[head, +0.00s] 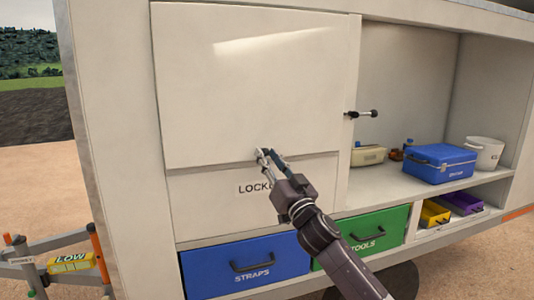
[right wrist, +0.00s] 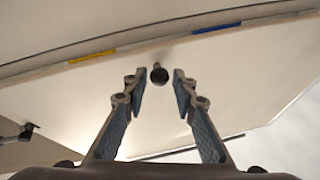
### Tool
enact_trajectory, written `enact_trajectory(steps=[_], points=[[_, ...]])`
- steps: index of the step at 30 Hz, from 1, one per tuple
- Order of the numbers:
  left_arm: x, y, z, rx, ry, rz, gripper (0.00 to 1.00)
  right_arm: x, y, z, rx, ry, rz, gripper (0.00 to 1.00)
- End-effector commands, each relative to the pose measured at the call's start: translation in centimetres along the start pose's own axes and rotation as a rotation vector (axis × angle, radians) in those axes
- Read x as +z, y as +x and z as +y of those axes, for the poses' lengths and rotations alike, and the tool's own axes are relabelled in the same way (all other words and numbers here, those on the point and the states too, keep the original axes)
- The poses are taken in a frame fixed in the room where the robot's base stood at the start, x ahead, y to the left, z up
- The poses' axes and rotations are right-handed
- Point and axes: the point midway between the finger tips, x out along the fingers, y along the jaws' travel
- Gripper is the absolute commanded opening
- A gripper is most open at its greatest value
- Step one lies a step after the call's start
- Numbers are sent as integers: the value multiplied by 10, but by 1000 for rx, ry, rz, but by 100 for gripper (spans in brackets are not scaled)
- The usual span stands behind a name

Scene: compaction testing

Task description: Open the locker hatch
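The locker hatch (head: 250,80) is a large flat off-white panel on the trailer side. Its lower edge runs just above a panel with partly covered "LOCKER" lettering (head: 252,188). The hatch looks flush or nearly so; I cannot tell if it stands slightly ajar. My right gripper (head: 265,153) is at the hatch's lower edge, and its fingers show in the right wrist view (right wrist: 158,82). They are open, with a small dark round knob (right wrist: 158,75) between their tips and gaps on both sides. The gripper hides the knob in the head view. My left gripper is not in view.
A black latch knob (head: 362,114) sticks out right of the hatch. The open shelf holds a blue case (head: 439,163) and a white bucket (head: 484,153). Below are a blue "STRAPS" drawer (head: 245,264) and a green "TOOLS" drawer (head: 362,235).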

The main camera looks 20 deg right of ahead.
Motion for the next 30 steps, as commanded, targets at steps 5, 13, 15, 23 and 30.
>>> enact_trajectory(steps=[5,13,15,23,30], points=[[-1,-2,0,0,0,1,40,0,9,-1,-2,1,-1,25],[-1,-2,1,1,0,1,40,1,9,0,-1,0,-1,23],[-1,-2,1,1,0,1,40,1,9,0,-1,0,-1,15],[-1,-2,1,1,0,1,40,1,9,0,-1,0,-1,0],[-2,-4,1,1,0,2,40,0,9,-1,-1,0,-4,0]])
